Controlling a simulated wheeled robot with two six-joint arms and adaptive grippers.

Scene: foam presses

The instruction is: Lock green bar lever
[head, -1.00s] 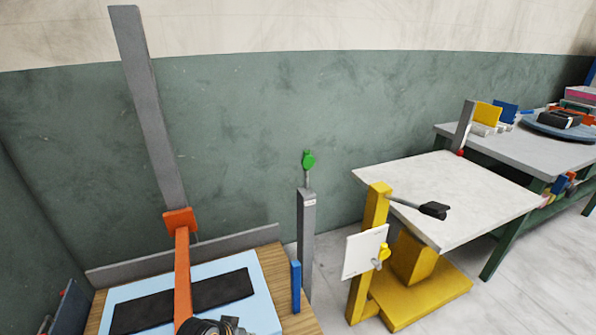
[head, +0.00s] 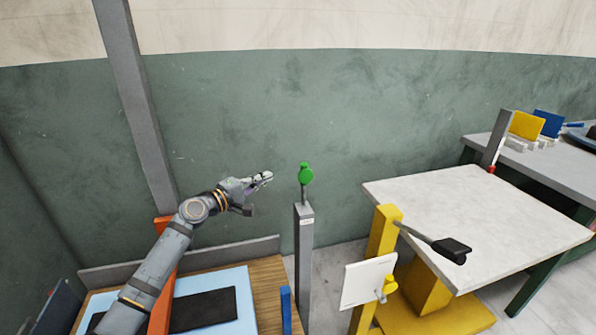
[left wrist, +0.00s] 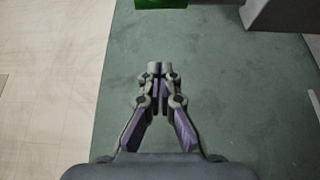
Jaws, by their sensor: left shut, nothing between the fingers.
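The green lever (head: 305,175) stands on top of a slim grey post (head: 304,240) in the head view. A narrow stem joins it to the post; I cannot tell from its look whether it is locked. My left gripper (head: 266,178) is to the left of the lever at about the same picture height, with a gap between them. Its fingers are shut and empty. In the left wrist view the fingertips (left wrist: 160,69) are together, and a green piece (left wrist: 160,3), likely the lever, is cut off at the top edge. My right gripper is not in view.
An orange bar (head: 163,300) and a tall grey beam (head: 135,100) stand behind my left arm. A wooden table (head: 265,300) with a light blue mat is below. A yellow stand (head: 384,230) with a black-handled lever (head: 450,250) and a white-topped table (head: 470,205) are at right.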

